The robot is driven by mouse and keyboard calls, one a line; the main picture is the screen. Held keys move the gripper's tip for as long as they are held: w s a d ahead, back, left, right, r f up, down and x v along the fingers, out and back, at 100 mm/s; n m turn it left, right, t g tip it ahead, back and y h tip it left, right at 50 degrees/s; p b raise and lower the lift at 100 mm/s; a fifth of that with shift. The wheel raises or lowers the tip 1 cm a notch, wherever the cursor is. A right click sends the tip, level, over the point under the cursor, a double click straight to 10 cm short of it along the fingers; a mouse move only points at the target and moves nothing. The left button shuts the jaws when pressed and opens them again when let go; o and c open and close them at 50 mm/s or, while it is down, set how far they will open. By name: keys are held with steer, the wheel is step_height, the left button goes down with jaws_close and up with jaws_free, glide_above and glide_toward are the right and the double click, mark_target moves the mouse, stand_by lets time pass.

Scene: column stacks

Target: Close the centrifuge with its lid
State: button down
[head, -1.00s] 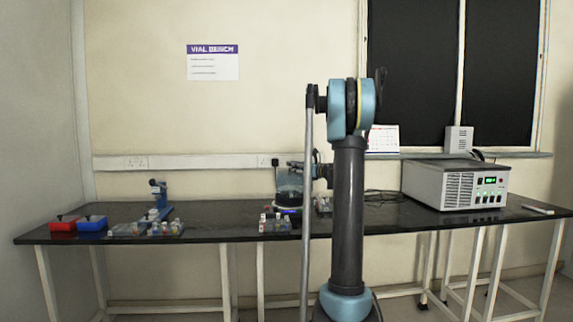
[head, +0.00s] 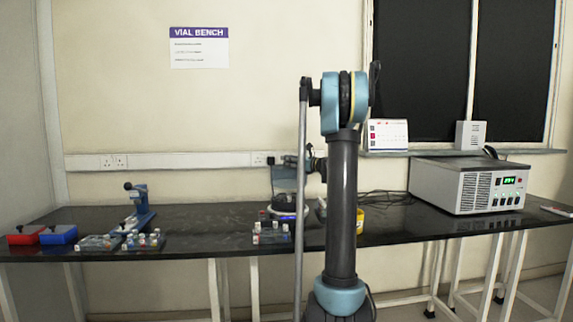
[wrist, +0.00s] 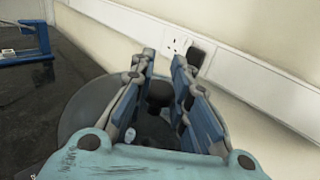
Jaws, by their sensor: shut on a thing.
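The centrifuge (head: 289,212) stands on the dark bench, left of my arm, with a blue-lit band. A greyish upright panel above it looks like its lid (head: 284,180), standing raised. In the wrist view a round grey lid (wrist: 82,110) lies beyond the fingers, with a dark knob (wrist: 160,92) between them. My gripper (wrist: 160,85) is shut on the lid's knob; it also shows small at the top of the lid in the head view (head: 303,162). My fingers hide part of the lid, and the centrifuge's inside is not clear.
Vial racks (head: 270,235) stand in front of the centrifuge. Left are more racks (head: 120,241), a blue lever device (head: 138,208), and red (head: 25,235) and blue (head: 58,234) boxes. A power unit (head: 470,186) and a yellow item (head: 360,218) are right. Wall sockets (wrist: 178,45) are close behind.

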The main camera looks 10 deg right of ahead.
steer(key=shift+a+f, duration=0.15)
steer(key=shift+f, duration=1.65)
steer(key=shift+s, duration=0.15)
steer(key=shift+f, duration=3.6)
stand_by(0.4)
steer(key=c, duration=1.3)
jaws_free()
steer(key=o, duration=0.5)
steer(key=shift+o, duration=0.2)
